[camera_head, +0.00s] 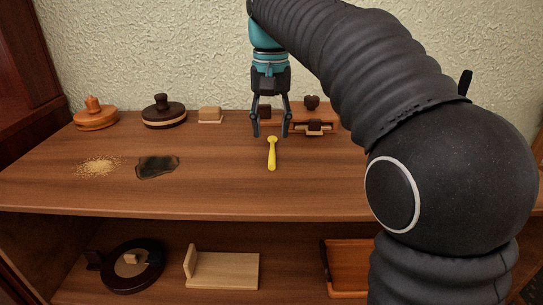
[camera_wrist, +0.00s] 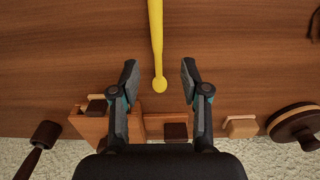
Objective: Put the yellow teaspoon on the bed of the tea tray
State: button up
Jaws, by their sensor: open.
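The yellow teaspoon (camera_head: 272,155) lies on the upper wooden shelf, pointing from the wall toward the front edge. My gripper (camera_head: 270,134) is open and empty above its wall-side end, pointing down. In the wrist view the teaspoon (camera_wrist: 156,38) runs up out of the picture. Its rounded end lies between the open fingertips (camera_wrist: 158,78), apart from both. An orange-brown wooden tray (camera_head: 347,291) with a raised rim sits on the lower shelf, partly hidden by my arm. I cannot tell whether this is the tea tray or the wooden piece behind my gripper (camera_head: 328,133) is.
By the wall stand an orange lidded disc (camera_head: 96,119), a dark lidded disc (camera_head: 164,115) and a pale block (camera_head: 210,115). Yellow crumbs (camera_head: 98,166) and a dark patch (camera_head: 157,167) lie left. The lower shelf holds a dark round piece (camera_head: 119,277) and a pale stand (camera_head: 229,271).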

aim_at(272, 149)
jog(key=f, duration=0.4)
jog(key=shift+s+d+f+b, duration=0.15)
jog(key=shift+s+b, duration=0.15)
jog(key=shift+b, duration=0.1)
grip_shut()
